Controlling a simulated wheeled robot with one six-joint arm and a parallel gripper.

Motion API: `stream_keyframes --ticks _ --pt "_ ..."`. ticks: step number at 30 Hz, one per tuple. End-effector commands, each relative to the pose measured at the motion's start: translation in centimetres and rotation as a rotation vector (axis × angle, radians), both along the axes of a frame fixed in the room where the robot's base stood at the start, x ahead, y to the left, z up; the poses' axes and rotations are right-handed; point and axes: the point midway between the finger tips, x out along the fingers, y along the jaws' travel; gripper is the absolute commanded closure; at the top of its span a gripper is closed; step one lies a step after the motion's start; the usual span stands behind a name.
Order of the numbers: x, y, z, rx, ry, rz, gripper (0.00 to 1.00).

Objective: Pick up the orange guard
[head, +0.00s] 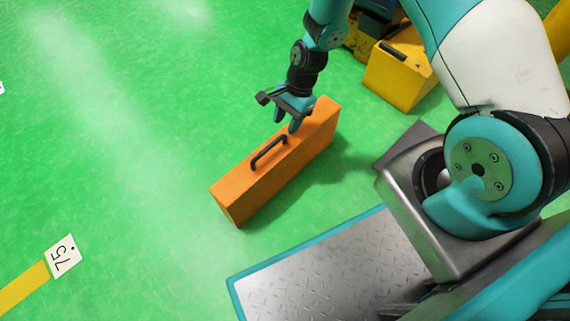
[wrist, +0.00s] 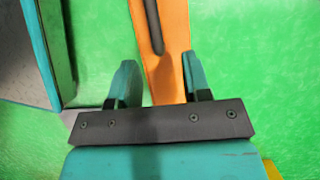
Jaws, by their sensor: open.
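The orange guard (head: 290,165) is a long upright box with a black handle (head: 268,152) on its narrow top face. It stands on the green floor. My gripper (head: 286,118) is open and empty, above the guard's far right part, beyond the handle. In the wrist view the guard's top (wrist: 172,72) runs up between and beyond my two teal fingers (wrist: 162,82), with the dark handle (wrist: 153,25) ahead of them. I cannot tell from these views how high the fingers are over the guard.
A yellow box (head: 398,80) with a dark handle stands behind at the upper right. A white tag marked 75 (head: 63,256) and a yellow floor stripe (head: 22,288) lie at the lower left. The green floor left of the guard is clear. My metal deck is at the lower right.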

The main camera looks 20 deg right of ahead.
Motion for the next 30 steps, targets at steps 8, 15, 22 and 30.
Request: stream_keyframes --ticks 8,15,22,30 --pt "-0.5 0.9 -2.2 0.000 0.001 0.001 0.56" --pt "-1.1 2.1 -5.0 0.000 0.001 0.000 0.56" --pt "-1.1 2.2 -4.8 0.000 -0.001 0.000 0.56" --pt "-1.1 2.2 -4.8 0.000 0.000 0.000 1.00"
